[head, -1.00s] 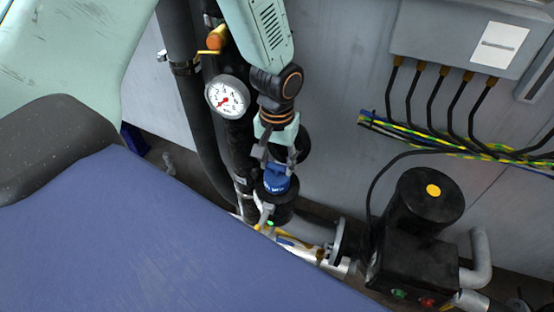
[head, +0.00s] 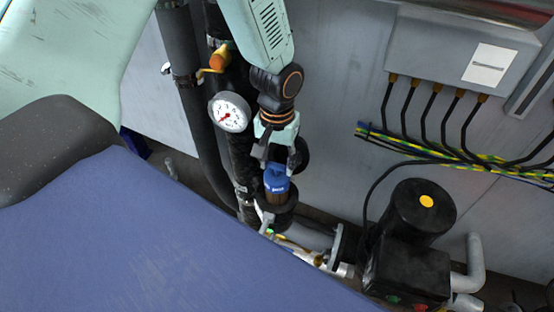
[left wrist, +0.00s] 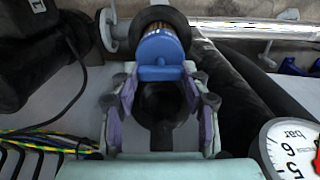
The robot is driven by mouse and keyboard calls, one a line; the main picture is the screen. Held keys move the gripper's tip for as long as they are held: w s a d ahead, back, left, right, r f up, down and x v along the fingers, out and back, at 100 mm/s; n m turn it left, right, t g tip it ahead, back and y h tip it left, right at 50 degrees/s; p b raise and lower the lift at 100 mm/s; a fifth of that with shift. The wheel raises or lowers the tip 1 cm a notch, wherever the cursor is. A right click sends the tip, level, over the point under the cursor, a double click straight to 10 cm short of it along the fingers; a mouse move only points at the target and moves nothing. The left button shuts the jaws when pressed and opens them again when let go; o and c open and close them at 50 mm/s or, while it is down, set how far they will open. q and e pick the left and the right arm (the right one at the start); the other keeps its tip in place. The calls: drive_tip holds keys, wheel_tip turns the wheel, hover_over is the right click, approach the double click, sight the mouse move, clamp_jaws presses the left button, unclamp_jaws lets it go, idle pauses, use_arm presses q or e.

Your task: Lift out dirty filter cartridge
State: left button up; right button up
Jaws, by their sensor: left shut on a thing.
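The filter cartridge shows a blue cap (head: 275,179) and a brown pleated body (head: 277,198) in the head view. Its lower end is inside the black filter housing (head: 283,212). My left gripper (head: 277,166) is above it, shut on the blue cap. In the left wrist view the fingers of my left gripper (left wrist: 160,82) stand on both sides of the cap (left wrist: 161,56), and a strip of pleated body (left wrist: 160,29) shows between cap and housing ring (left wrist: 160,15). My right gripper is not in view.
A pressure gauge (head: 229,112) and black vertical pipes (head: 187,95) stand just left of my left arm. A black pump motor (head: 420,207) is to the right. Cables (head: 440,150) run along the wall under a grey box (head: 455,50).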

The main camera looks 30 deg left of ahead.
use_arm(q)
drive_tip(key=shift+r+p, duration=1.2)
drive_tip(key=shift+r, duration=1.65)
